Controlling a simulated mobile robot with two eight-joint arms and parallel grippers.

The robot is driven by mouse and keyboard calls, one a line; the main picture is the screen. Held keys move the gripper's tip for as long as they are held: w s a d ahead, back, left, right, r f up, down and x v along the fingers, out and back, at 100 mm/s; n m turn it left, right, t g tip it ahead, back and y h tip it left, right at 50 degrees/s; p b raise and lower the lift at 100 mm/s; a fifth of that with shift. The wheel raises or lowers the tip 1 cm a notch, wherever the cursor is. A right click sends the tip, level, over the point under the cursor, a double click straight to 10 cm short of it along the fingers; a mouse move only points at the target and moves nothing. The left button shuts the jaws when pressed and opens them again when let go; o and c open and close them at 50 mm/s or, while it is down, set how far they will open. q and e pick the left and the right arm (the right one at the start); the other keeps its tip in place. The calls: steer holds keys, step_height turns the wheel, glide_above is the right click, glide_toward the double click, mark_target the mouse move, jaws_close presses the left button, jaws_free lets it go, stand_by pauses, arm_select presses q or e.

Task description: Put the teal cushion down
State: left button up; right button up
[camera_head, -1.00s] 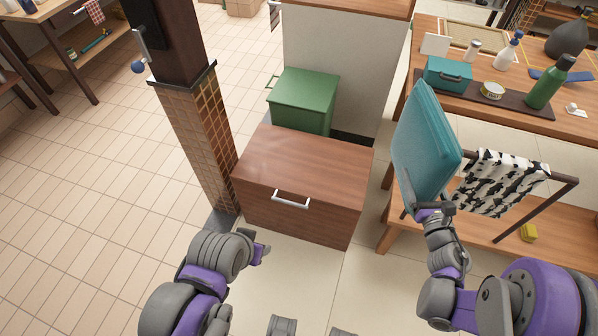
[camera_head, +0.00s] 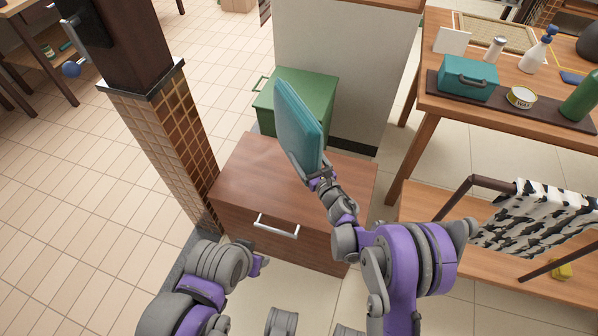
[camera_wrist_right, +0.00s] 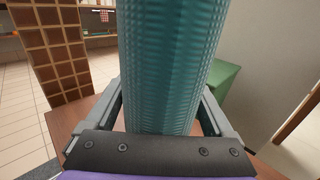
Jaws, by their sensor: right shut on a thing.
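The teal cushion (camera_head: 297,125) is held upright, slightly tilted, over the wooden drawer box (camera_head: 245,175) in the head view. My right gripper (camera_head: 320,178) is shut on its lower edge. In the right wrist view the cushion (camera_wrist_right: 165,60) fills the middle, between the two fingers of the right gripper (camera_wrist_right: 165,120). The cushion hides part of the box top and of the green bin behind; I cannot tell how far it is above the box. My left gripper (camera_head: 258,265) is low in front of the box, apart from it; its finger opening is unclear.
A green lidded bin (camera_head: 325,95) stands behind the box. A tiled pillar (camera_head: 165,130) is close on the left. A wooden table (camera_head: 440,75) at right carries a teal case (camera_head: 468,80), bottles and a tin (camera_head: 520,97). A cow-patterned cloth (camera_head: 535,220) hangs on a rail.

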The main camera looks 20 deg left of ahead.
steer(key=f, duration=0.3)
steer(key=f+b, duration=0.1)
steer(key=f, duration=0.1)
steer(key=shift+s+a+f, duration=0.1)
steer(key=shift+a+f, duration=0.2)
steer(key=shift+f, duration=0.05)
steer(key=shift+f+b, duration=0.55)
steer(key=shift+f, duration=1.95)
steer(key=o, duration=1.4)
steer(key=shift+c, duration=0.2)
steer(key=shift+r, duration=0.1)
